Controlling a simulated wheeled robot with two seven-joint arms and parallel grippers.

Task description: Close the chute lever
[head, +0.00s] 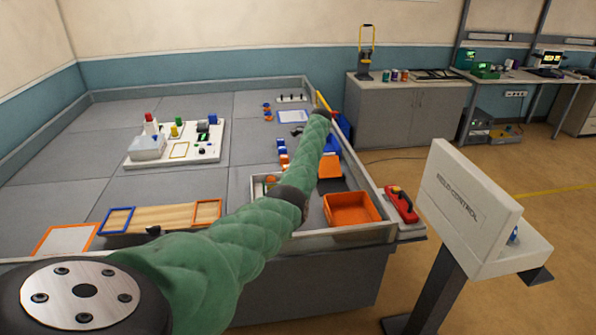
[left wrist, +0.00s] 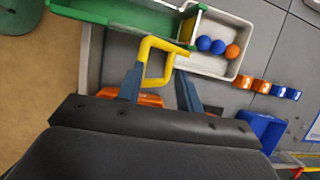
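The yellow chute lever (left wrist: 153,62) is a bent bar in the left wrist view, beside the end of a green chute (left wrist: 130,14). My left gripper (left wrist: 160,72) is open, one finger on each side of the lever's lower part. I cannot tell whether either finger touches it. In the head view a thin yellow piece (head: 321,100) shows just past my left wrist, perhaps the lever. The left gripper itself is hidden there behind my green-sleeved arm. My right gripper is not in view.
A white bin (left wrist: 243,69) beside the chute holds two blue balls and an orange one. Orange and blue blocks (left wrist: 262,86) stand nearby. An orange tray (head: 352,208) and a red device (head: 402,204) are at the table's right edge. A sign stand (head: 465,215) is right.

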